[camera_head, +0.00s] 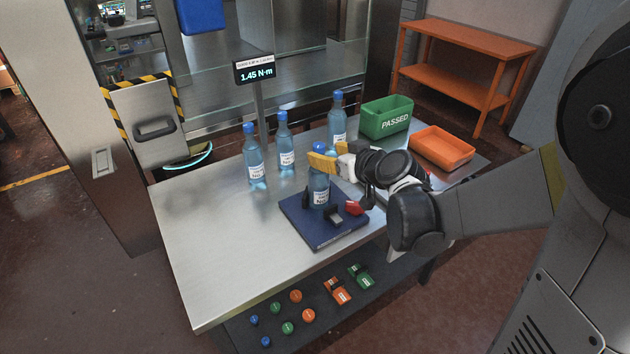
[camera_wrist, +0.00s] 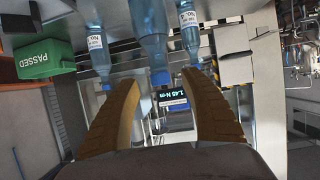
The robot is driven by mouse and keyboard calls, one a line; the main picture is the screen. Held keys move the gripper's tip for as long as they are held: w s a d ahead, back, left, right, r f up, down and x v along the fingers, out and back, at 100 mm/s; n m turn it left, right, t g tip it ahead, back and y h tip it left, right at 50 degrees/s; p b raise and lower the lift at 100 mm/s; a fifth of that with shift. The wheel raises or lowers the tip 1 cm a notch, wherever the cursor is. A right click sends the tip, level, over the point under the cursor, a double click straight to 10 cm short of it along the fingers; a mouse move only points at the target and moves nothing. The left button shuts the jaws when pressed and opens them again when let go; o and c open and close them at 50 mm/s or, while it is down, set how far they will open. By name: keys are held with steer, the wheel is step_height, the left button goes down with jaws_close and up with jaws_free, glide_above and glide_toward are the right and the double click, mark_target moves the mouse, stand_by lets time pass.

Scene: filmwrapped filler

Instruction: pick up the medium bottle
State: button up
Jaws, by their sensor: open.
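Several blue bottles with white labels and blue caps stand upright. One (camera_head: 319,192) is on the dark blue pad (camera_head: 308,231); two stand at the back left (camera_head: 254,163) (camera_head: 285,147) and one at the back right (camera_head: 337,118). I cannot tell from the labels which is the medium one. My gripper (camera_head: 322,161) is open, its yellow fingers at the upper part of the pad bottle, partly covering it. The wrist view is upside down; a bottle (camera_wrist: 150,40) shows its cap between the open fingers (camera_wrist: 160,78), with a bottle on either side (camera_wrist: 95,50) (camera_wrist: 188,35). Contact cannot be told.
A green PASSED bin (camera_head: 386,118) and an orange tray (camera_head: 441,147) are at the right of the metal table (camera_head: 205,243). A display post (camera_head: 258,105) stands behind. The table's left front is clear.

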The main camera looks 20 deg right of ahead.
mark_target(322, 151)
steer(key=b+x, duration=0.2)
steer(key=x, duration=0.2)
steer(key=shift+w+f, duration=0.25)
steer(key=shift+w, duration=0.05)
steer(key=shift+r, duration=0.1)
jaws_close()
steer(key=shift+r, duration=0.15)
